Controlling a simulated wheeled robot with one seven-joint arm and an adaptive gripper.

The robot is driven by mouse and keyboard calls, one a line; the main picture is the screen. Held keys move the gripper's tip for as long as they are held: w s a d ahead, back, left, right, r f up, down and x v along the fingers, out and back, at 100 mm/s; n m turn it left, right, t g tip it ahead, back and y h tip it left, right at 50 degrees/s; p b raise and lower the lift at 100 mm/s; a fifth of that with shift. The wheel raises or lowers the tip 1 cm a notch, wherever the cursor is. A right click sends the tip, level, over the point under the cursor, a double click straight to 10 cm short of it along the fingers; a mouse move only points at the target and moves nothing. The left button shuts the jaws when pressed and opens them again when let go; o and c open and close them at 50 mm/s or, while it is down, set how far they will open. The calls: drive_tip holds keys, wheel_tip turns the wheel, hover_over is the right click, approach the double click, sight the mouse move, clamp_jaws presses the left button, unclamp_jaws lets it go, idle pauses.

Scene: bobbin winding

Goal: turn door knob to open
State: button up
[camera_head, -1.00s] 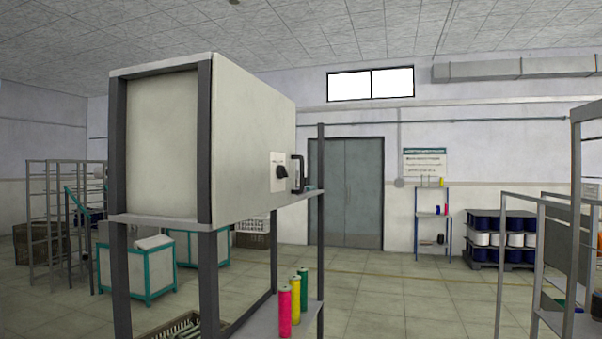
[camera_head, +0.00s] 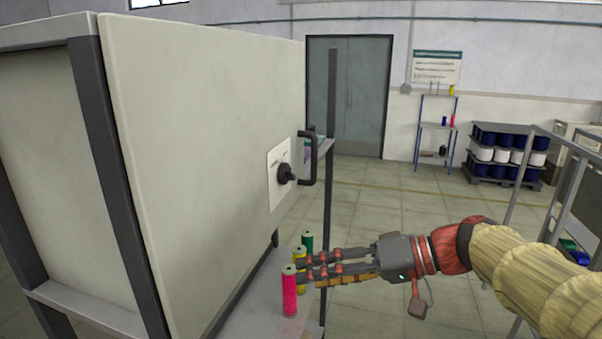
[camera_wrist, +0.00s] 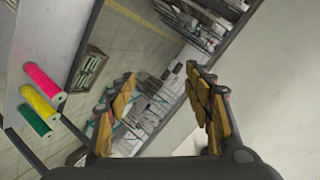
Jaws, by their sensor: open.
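A black door knob (camera_head: 286,173) sits on a white plate on the pale cabinet door (camera_head: 195,150). A black handle (camera_head: 312,158) is fixed just right of the knob. My gripper (camera_head: 300,265) reaches in from the right, below the knob and apart from it, with its fingers pointing left near the spools. In the wrist view my gripper (camera_wrist: 165,85) is open, its two fingers spread with nothing between them. The knob does not show in the wrist view; the pale panel at right there looks like the cabinet.
Pink (camera_head: 289,292), yellow (camera_head: 299,262) and green (camera_head: 307,241) spools stand on the shelf under the cabinet, close to my fingers. A dark upright post (camera_head: 331,120) rises beyond the handle. A metal rack stands at right. Floor lies open behind.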

sight(294, 174)
drive_tip(key=w+d+r+n+t+y+p, duration=0.1)
drive_tip(key=w+d+r+y+p, duration=0.2)
drive_tip(key=r, duration=0.5)
drive_tip(key=w+d+r+n+t+y+p, duration=0.1)
drive_tip(key=w+r+p, duration=0.2)
drive_tip(key=w+r, duration=0.3)
drive_tip(key=r+p+x, duration=0.1)
drive_tip(key=x, duration=0.6)
drive_tip(key=shift+s+a+r+p, duration=0.2)
drive_tip(key=shift+r+p, duration=0.1)
drive_tip(key=shift+r, duration=0.05)
drive_tip(key=shift+c, duration=0.3)
drive_tip(key=c, duration=1.1)
